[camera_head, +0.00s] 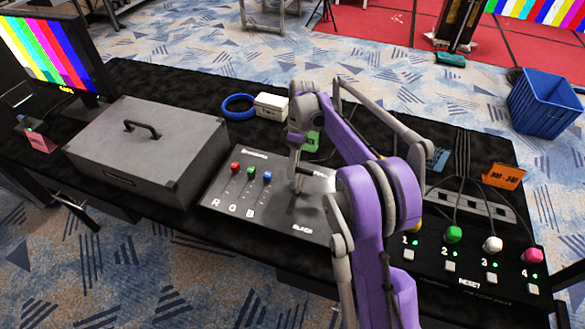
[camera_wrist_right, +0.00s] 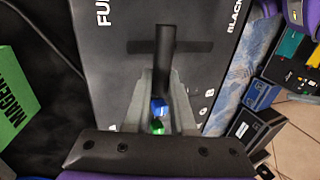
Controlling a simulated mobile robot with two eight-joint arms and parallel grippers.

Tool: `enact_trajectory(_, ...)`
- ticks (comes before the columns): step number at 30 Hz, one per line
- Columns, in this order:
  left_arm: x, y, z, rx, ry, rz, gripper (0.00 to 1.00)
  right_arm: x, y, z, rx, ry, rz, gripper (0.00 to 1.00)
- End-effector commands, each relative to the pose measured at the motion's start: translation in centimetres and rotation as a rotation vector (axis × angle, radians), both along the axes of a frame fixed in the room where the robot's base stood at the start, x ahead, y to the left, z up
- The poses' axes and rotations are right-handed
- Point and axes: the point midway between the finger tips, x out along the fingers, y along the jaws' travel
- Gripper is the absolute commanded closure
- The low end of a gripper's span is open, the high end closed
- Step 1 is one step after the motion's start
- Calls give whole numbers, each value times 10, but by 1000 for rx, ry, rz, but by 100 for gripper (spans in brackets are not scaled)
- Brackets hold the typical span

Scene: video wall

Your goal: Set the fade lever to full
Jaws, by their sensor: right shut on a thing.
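The control panel (camera_head: 225,192) is a sloped grey box with red, green and blue knobs marked R, G, B. Its right part has a label starting "FU" at the far end and "BLACK" at the near end. In the right wrist view, the fade lever (camera_wrist_right: 166,65) is a dark upright bar over a dark band (camera_wrist_right: 196,46) between those labels, roughly midway. My right gripper (camera_head: 297,184) comes down over this part of the panel. Its fingers (camera_wrist_right: 162,95) are shut on the lever, one each side. The lever is mostly hidden in the head view. My left gripper is out of view.
A grey case (camera_head: 150,145) stands left of the panel. A blue tape ring (camera_head: 238,106) and a white box (camera_head: 271,107) lie behind it. A button box (camera_head: 475,265) with coloured knobs is at right. A green block (camera_wrist_right: 14,98) is beside the panel.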

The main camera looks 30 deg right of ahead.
Motion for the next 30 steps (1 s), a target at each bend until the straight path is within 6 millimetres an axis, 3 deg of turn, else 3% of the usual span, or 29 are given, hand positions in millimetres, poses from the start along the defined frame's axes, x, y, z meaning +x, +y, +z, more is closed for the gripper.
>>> enact_trajectory(13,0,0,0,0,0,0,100,1,-1,-1,7,6,-1,100)
enact_trajectory(14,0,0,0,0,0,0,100,1,-1,-1,7,6,-1,75)
enact_trajectory(19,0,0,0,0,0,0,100,1,-1,-1,7,6,-1,47)
enact_trajectory(30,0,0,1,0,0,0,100,2,-2,4,8,6,0,47)
